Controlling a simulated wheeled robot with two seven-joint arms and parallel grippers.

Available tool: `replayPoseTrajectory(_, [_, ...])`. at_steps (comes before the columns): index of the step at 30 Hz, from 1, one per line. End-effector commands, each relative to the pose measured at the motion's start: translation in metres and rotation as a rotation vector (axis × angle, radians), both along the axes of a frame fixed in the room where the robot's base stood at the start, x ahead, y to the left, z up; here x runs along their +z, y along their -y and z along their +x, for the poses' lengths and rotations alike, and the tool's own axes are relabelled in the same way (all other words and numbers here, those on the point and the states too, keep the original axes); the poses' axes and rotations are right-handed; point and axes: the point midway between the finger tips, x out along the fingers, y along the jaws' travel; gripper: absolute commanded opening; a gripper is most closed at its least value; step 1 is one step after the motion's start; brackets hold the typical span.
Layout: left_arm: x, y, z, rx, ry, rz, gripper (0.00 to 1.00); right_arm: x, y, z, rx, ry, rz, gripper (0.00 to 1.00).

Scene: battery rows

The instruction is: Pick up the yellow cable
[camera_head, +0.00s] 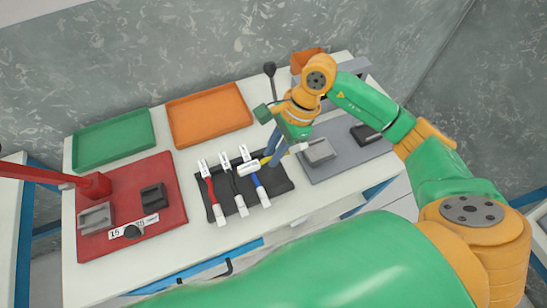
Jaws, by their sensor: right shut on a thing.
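The yellow cable (267,160) has white connectors at its ends. It lies slantwise over the right part of the black mat (279,185), with one end reaching toward the grey mat. My right gripper (272,160) comes down from above and is shut on the yellow cable; its fingers hide part of it. Whether the cable is clear of the mat is hard to tell. A red cable (211,190), a black cable (235,188) and a blue cable (259,189) lie side by side just left of it. My left gripper is not in view.
A green tray (113,162) and an orange tray (245,120) stand at the back. A grey mat (345,158) with blocks is at right.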

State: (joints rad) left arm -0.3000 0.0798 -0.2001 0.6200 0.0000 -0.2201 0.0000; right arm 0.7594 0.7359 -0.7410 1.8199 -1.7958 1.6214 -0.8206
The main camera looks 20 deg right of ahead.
Motion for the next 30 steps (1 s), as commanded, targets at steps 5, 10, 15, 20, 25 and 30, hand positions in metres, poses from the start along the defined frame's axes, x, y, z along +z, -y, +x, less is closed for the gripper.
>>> replayPoseTrajectory(5, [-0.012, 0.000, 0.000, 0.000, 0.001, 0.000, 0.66, 0.040, -0.006, -0.031, 0.005, 0.012, -0.001, 0.00])
replayPoseTrajectory(10, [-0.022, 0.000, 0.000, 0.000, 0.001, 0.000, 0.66, 0.073, -0.015, -0.077, 0.008, 0.012, -0.002, 0.00])
replayPoseTrajectory(15, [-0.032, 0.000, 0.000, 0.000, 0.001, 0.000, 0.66, 0.090, -0.023, -0.118, 0.005, 0.011, 0.000, 0.00])
replayPoseTrajectory(20, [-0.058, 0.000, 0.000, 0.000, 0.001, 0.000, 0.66, 0.094, -0.027, -0.128, -0.001, 0.007, 0.007, 0.00])
replayPoseTrajectory(25, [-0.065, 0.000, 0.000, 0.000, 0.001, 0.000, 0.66, 0.100, -0.027, -0.136, 0.000, 0.004, 0.001, 0.00])
replayPoseTrajectory(30, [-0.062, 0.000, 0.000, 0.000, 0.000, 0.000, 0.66, 0.104, -0.028, -0.135, 0.072, -0.002, -0.002, 0.00])
